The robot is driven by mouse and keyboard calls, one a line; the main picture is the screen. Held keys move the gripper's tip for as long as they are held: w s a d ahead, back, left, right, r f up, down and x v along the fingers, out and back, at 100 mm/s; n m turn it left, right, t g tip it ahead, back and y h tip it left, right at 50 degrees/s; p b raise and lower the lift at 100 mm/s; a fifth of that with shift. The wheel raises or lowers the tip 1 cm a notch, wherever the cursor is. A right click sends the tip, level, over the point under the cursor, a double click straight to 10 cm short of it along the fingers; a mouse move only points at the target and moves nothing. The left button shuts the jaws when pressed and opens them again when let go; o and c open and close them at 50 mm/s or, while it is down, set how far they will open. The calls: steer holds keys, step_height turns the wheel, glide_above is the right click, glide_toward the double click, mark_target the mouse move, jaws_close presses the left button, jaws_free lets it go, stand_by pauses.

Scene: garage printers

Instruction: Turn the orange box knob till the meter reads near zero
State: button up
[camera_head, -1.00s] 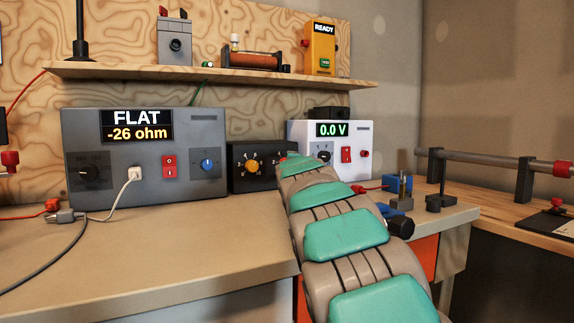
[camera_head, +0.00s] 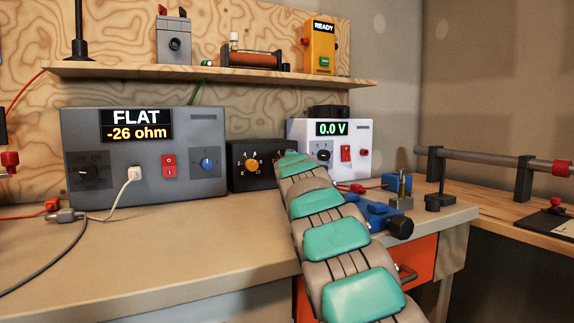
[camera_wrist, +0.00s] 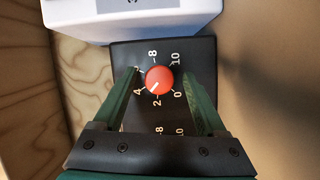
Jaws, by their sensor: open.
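The black box (camera_head: 240,183) stands on the bench, with an orange-yellow knob (camera_head: 252,164) at its left; its right part is hidden by my arm. In the wrist view the black box (camera_wrist: 190,52) shows a red-orange knob (camera_wrist: 159,80) with a white pointer between 2 and 4. My gripper (camera_wrist: 158,76) is open, one finger on each side of this knob; contact cannot be told. Part of a second dial scale shows below, its knob hidden by my gripper. The grey meter (camera_head: 208,128) reads "FLAT" and "-26 ohm".
A white supply (camera_head: 364,134) reading 0.0 V stands right of the black box. A blue vise-like tool (camera_head: 380,212) lies near my arm. A shelf (camera_head: 210,73) runs above. A white plug and cable (camera_head: 133,174) hang at the meter; the bench front left is clear.

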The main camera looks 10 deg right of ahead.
jaws_close()
stand_by(0.4)
steer(key=shift+a+r+m+g+p, duration=0.1)
steer(key=shift+r+m+g+p, duration=0.15)
steer(key=shift+m+g+p, duration=0.7)
steer(key=m+y, duration=0.1)
steer(key=m, duration=0.3)
steer(key=shift+g+y+p, duration=0.25)
steer(key=shift+y+p, duration=0.1)
steer(key=shift+y, duration=0.05)
steer(key=m+y, duration=0.1)
steer(key=m+g+p, duration=0.1)
steer(key=m, duration=0.1)
steer(key=shift+w+d+r+y, duration=0.1)
steer(key=shift+d+y, duration=0.1)
steer(key=shift+y, duration=0.2)
steer(key=shift+m+g+y+p, duration=0.3)
steer(key=shift+m+y+p, duration=0.1)
steer(key=shift+m, duration=0.45)
steer(key=shift+y, duration=0.3)
steer(key=shift+m, duration=0.3)
